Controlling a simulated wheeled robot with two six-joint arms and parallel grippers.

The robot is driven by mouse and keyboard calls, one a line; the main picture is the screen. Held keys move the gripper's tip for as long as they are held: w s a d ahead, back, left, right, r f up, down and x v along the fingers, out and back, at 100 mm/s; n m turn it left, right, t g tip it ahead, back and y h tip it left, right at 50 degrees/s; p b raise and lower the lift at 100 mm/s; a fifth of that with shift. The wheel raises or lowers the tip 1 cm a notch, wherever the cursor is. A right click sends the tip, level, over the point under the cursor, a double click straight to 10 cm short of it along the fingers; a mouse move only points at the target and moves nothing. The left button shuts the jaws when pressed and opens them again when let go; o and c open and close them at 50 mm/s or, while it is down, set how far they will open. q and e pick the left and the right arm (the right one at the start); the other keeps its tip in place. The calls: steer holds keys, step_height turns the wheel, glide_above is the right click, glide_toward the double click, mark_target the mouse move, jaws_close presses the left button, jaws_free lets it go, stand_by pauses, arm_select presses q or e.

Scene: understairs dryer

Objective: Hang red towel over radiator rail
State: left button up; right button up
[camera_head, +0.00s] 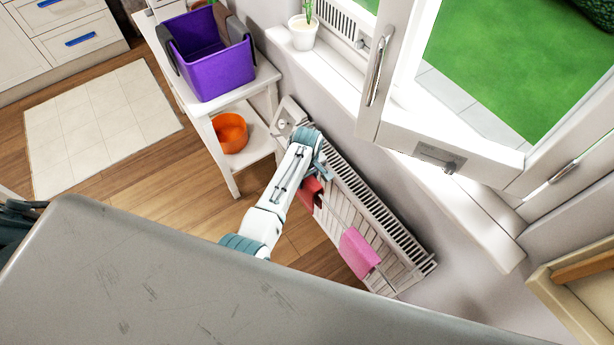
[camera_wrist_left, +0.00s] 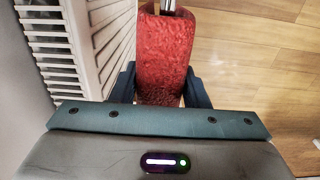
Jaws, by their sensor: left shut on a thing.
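The red towel (camera_head: 310,193) is at the far part of the white radiator (camera_head: 408,272), beside its front face. My left gripper (camera_head: 320,172) is at the towel's upper part. In the left wrist view the red towel (camera_wrist_left: 165,60) lies between the two dark fingers of my left gripper (camera_wrist_left: 160,88), which is shut on it. A metal rail (camera_wrist_left: 168,5) shows at the towel's far end; I cannot tell whether the towel rests on it. A pink towel (camera_head: 358,252) hangs nearer on the radiator's rail. My right gripper is not in view.
A white shelf unit (camera_head: 205,115) holds a purple bin (camera_head: 208,60) and an orange bowl (camera_head: 230,132). The open window frame (camera_head: 440,150) and sill overhang the radiator. A grey surface (camera_head: 180,280) fills the front. Wooden floor (camera_head: 150,185) is clear left of the radiator.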

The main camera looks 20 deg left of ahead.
arm_select(q)
steer(key=o, duration=1.1)
steer(key=shift+o, duration=1.1)
